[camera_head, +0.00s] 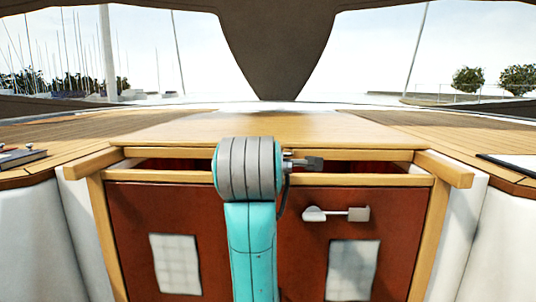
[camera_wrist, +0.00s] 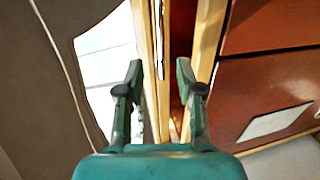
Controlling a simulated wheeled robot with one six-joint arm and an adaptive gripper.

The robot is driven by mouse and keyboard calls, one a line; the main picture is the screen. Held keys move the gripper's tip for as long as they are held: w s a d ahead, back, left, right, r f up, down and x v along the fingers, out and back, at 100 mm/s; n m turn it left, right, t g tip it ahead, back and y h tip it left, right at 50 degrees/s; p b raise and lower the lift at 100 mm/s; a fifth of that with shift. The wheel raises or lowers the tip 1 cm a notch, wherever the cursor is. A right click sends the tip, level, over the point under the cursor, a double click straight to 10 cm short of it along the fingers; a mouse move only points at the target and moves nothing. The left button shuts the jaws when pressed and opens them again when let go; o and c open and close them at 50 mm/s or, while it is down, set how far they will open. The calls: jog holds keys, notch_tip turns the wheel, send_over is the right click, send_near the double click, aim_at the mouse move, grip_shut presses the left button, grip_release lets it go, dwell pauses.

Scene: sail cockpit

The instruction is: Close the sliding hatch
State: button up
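The sliding hatch (camera_head: 330,128) is a light wooden panel at the top of the companionway. A dark reddish gap (camera_head: 350,168) shows between its front edge and the wooden crossbar (camera_head: 390,180) above the doors. Wooden edge strips (camera_wrist: 163,95) and part of the red gap (camera_wrist: 178,35) lie between and beyond the fingers. I cannot tell whether a finger touches wood.
Reddish-brown doors (camera_head: 400,235) with a pale latch (camera_head: 335,214) and light panels stand below. A small grey fitting (camera_head: 303,162) shows beside my arm. White seat backs flank the doors; a dark hood arches overhead.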

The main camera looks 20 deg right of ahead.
jog(key=x, duration=0.9)
jog(key=shift+w+d, duration=0.1)
jog(key=shift+w, duration=0.25)
jog(key=shift+f, duration=0.1)
grip_shut()
